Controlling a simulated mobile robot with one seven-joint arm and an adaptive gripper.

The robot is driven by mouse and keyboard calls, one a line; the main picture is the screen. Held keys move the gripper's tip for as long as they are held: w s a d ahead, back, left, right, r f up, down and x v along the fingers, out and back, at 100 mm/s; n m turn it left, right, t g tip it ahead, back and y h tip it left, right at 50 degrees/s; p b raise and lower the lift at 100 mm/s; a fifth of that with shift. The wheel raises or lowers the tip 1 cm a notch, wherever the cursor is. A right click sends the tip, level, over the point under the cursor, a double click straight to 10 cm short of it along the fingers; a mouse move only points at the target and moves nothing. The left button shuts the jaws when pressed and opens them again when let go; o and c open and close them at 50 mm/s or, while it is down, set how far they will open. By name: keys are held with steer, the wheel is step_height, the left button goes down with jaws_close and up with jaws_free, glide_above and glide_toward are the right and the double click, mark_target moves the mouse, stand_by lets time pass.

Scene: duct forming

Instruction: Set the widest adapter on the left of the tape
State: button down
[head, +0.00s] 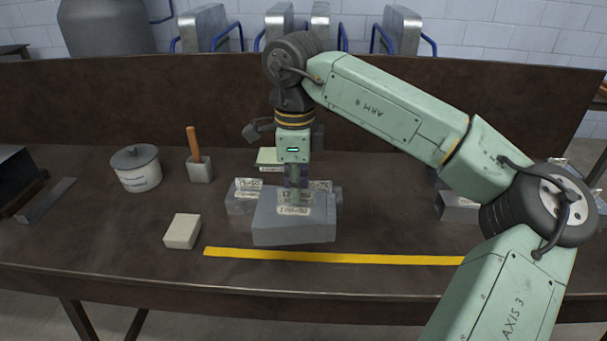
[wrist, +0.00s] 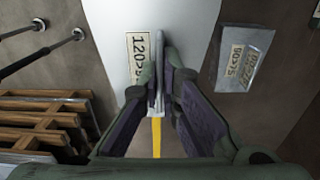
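A large grey sheet-metal adapter (head: 270,230) is in the middle of the bench in the head view, just behind the yellow tape (head: 330,257). In the wrist view the adapter (wrist: 190,14) has a label starting 120. My gripper (head: 296,198) points down at it. In the wrist view my gripper's fingers (wrist: 166,95) close on its thin upright edge. I cannot tell how far it is off the bench. A smaller adapter (head: 240,205) stands behind it to the left; another (head: 323,187) is partly hidden behind it. A further adapter (head: 455,212) is at the right, partly behind my arm.
A cream block (head: 182,231) lies near the tape's left end. A mallet (head: 199,165) and a lidded white pot (head: 137,170) stand at the back left. A metal strip (head: 46,200) lies at far left. The bench front left of the block is clear.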

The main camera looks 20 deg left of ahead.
steer(key=shift+s+f+b, duration=0.2)
steer(key=shift+f+b, duration=0.35)
steer(key=shift+f, duration=0.15)
step_height(320, 180, down, 8)
steer(key=b, duration=0.5)
steer(key=shift+w+b, duration=0.1)
steer(key=shift+b, duration=0.3)
steer(key=c, duration=1.7)
jaws_free()
